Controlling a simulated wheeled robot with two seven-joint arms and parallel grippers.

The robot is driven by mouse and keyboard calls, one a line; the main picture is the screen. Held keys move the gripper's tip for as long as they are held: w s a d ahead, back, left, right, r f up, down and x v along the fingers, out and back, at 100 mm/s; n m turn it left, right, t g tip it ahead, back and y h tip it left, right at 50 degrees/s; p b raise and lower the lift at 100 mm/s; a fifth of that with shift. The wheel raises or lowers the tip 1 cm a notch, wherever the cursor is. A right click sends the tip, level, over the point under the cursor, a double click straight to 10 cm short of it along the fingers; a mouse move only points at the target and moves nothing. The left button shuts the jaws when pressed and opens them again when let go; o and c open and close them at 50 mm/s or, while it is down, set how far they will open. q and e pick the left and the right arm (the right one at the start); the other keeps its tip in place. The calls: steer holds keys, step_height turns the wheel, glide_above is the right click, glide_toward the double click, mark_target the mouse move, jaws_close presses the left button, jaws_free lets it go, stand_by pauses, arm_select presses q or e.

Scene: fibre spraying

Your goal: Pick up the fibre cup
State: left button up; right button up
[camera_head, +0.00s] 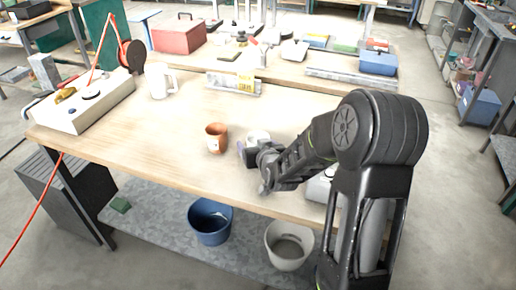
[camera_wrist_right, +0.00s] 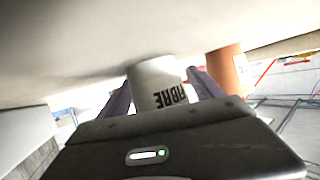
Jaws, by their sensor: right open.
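The fibre cup is white with dark "FIBRE" lettering (camera_wrist_right: 158,84). In the head view only its upper part (camera_head: 258,135) shows behind my right gripper (camera_head: 250,153). In the right wrist view, my right gripper (camera_wrist_right: 163,88) is open, with one finger on each side of the cup. I cannot tell whether either finger touches it. The cup stands on the wooden table (camera_head: 140,135). My left gripper is not in view.
An orange-brown cup (camera_head: 216,138) stands just left of the fibre cup; it also shows in the wrist view (camera_wrist_right: 228,70). A white jug (camera_head: 161,84) and a box-shaped machine (camera_head: 85,103) are farther left. A blue bucket (camera_head: 210,222) and a grey bucket (camera_head: 289,245) are below the tabletop.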

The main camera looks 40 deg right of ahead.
steer(key=shift+c, duration=0.3)
steer(key=c, duration=1.4)
steer(key=shift+c, duration=0.2)
steer(key=shift+r, duration=0.3)
steer(key=shift+r, duration=2.45)
steer(key=shift+r+p, duration=0.75)
steer(key=shift+r, duration=1.5)
